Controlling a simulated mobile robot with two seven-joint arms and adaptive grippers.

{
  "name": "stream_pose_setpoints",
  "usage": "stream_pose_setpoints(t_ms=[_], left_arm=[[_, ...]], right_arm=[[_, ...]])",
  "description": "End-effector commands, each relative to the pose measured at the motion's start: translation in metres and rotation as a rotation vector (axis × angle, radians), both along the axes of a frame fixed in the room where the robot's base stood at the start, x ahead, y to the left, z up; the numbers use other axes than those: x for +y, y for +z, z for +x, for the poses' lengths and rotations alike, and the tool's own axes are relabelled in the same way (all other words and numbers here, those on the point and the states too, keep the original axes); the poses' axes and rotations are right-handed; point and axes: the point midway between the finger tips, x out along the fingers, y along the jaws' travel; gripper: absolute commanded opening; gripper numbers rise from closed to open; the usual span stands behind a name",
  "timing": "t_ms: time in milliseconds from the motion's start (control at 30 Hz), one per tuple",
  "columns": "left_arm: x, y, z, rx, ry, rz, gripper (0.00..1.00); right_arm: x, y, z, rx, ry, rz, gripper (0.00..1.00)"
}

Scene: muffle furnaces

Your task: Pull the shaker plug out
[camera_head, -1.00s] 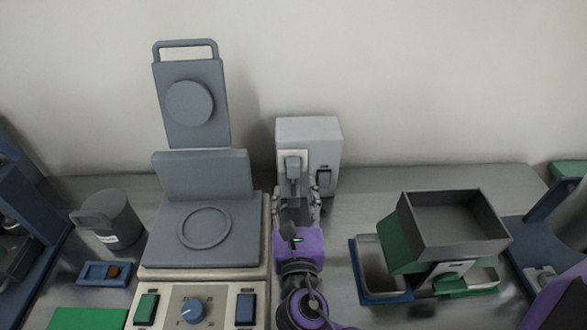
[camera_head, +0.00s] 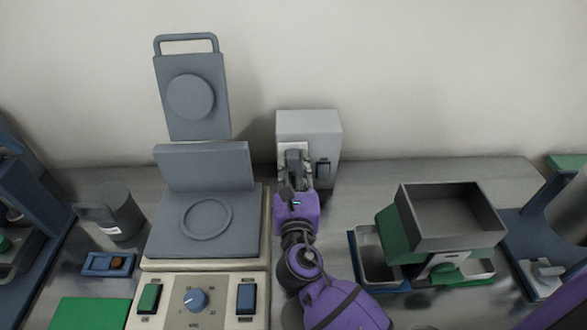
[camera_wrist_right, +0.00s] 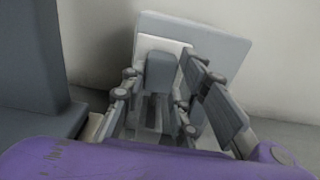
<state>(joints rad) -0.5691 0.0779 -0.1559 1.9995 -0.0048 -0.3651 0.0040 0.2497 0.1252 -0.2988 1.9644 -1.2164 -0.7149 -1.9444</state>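A grey plug (camera_wrist_right: 160,72) sits against the pale plate (camera_wrist_right: 178,45) on the front of a light grey power box (camera_head: 308,123), which stands at the wall. My right gripper (camera_head: 294,168) is in front of the box and hides most of the plug in the head view. In the right wrist view my right gripper (camera_wrist_right: 158,105) is open, with its fingers on either side of the plug. A narrow gap seems to show beside the plug; contact is hard to judge. My left gripper is in neither current view.
A grey device with a raised lid (camera_head: 205,220) stands close to the left of my right arm. A blue tray (camera_head: 378,262) and a green-and-grey device with a square hopper (camera_head: 452,218) stand to the right. A rocker switch (camera_head: 323,170) is on the power box.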

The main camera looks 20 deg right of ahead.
Motion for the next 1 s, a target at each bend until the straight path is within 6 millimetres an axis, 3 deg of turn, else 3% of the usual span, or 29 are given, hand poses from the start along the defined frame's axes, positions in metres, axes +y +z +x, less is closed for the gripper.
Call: stream_pose_setpoints(t_ms=[100,333,600,900,933,1000], left_arm=[[0.0,0.0,0.0,0.0,0.0,0.0,0.0],[0.0,0.001,0.0,0.0,0.0,0.0,0.0],[0.0,0.009,0.004,-0.011,0.003,-0.002,0.0],[0.0,0.006,-0.001,-0.001,0.005,-0.002,0.0],[0.0,0.006,-0.001,-0.001,0.005,-0.002,0.0],[0.0,0.006,-0.001,-0.002,0.004,-0.003,0.0]], right_arm=[[0.0,0.0,0.0,0.0,0.0,0.0,0.0],[0.001,0.0,-0.003,0.001,0.0,0.0,0.0],[0.01,0.001,-0.036,0.001,-0.001,0.0,0.0],[0.011,-0.002,-0.039,0.003,0.0,0.001,0.0],[0.011,-0.002,-0.039,0.003,0.0,0.001,0.31],[0.011,-0.001,-0.039,0.003,0.0,0.001,0.41]])
